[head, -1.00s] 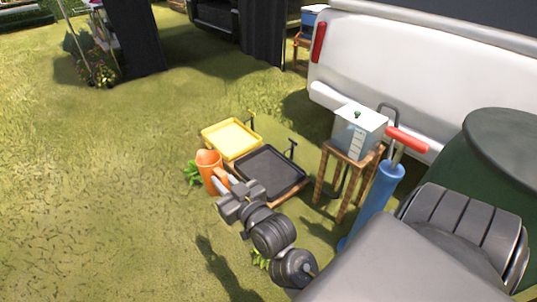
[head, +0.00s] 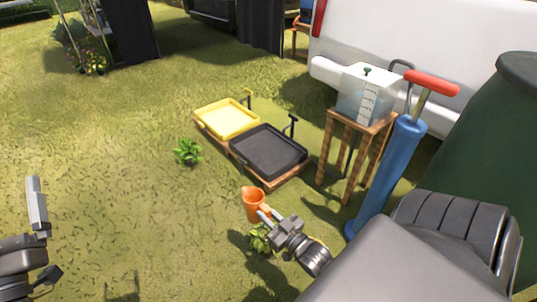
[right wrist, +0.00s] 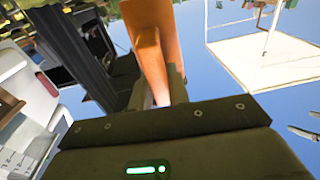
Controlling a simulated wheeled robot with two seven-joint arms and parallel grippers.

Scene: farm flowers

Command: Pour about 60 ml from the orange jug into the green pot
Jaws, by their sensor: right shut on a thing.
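The orange jug (head: 252,203) is held in my right gripper (head: 264,213), which is shut on its handle side. The jug looks roughly upright, in front of the black tray. It also fills the upper middle of the right wrist view (right wrist: 152,50). A leafy green plant (head: 262,240) is just below the jug in the picture, partly hidden by my right gripper. Another leafy plant (head: 187,152) stands on the grass left of the trays. I cannot make out a green pot under either plant. My left gripper (head: 37,203) is at the lower left, away from everything; its opening is unclear.
A yellow tray (head: 199,122) and a black tray (head: 234,151) lie on a low wooden base. A blue pump (head: 389,175) with a red handle stands at right. Open grass lies at left.

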